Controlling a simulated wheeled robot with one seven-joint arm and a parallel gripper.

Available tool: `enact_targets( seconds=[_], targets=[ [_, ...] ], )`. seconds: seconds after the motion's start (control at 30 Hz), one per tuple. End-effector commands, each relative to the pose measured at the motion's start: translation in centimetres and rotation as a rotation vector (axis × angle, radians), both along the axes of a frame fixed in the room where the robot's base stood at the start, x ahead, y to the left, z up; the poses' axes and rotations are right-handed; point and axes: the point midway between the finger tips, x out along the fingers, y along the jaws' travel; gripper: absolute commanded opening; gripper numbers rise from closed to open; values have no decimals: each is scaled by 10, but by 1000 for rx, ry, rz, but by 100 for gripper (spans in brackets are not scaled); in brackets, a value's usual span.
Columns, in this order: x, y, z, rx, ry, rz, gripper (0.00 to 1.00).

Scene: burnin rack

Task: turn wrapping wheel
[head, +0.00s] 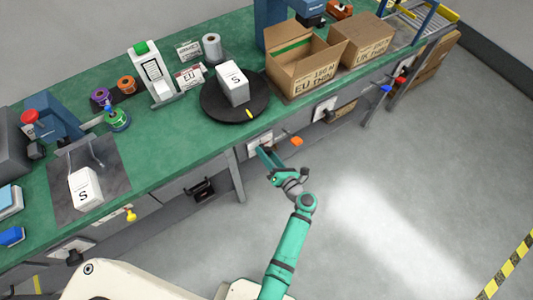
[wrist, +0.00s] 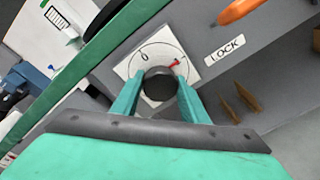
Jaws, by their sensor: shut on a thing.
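A black round turntable (head: 215,105) lies on the green bench, with a white box marked S (head: 233,84) standing on it and a yellow mark (head: 249,114) at its front rim. Below it on the bench front is a white dial plate (head: 259,141), also in the wrist view (wrist: 130,67). The plate has a 0, a red mark (wrist: 175,64) toward the right and a dark round knob (wrist: 160,88). My gripper (wrist: 161,80) is shut on this knob, one finger on each side. In the head view my gripper (head: 266,152) partly covers the panel.
An orange handle (wrist: 238,10) sits close to the dial, near a LOCK label (wrist: 224,50). An open carton (head: 300,70) and a second carton (head: 362,40) stand right of the turntable. Another S box (head: 85,188) is at left. The floor in front is clear.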

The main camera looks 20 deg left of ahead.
Motion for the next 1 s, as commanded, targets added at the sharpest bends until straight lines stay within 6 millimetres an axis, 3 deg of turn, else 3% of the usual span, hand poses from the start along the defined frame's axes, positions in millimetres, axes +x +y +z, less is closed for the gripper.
enact_targets(
  seconds=[0.33, 0.37, 0.43, 0.77, 1.0],
  targets=[
    [1, -4, -3, -3, 6, -10, 18],
    [1, -4, -3, -3, 6, -10, 42],
    [1, -4, -3, -3, 5, -9, 57],
    [-1, -3, -1, -1, 4, -5, 57],
    [-20, -26, 1, -1, 5, -7, 57]
  ],
)
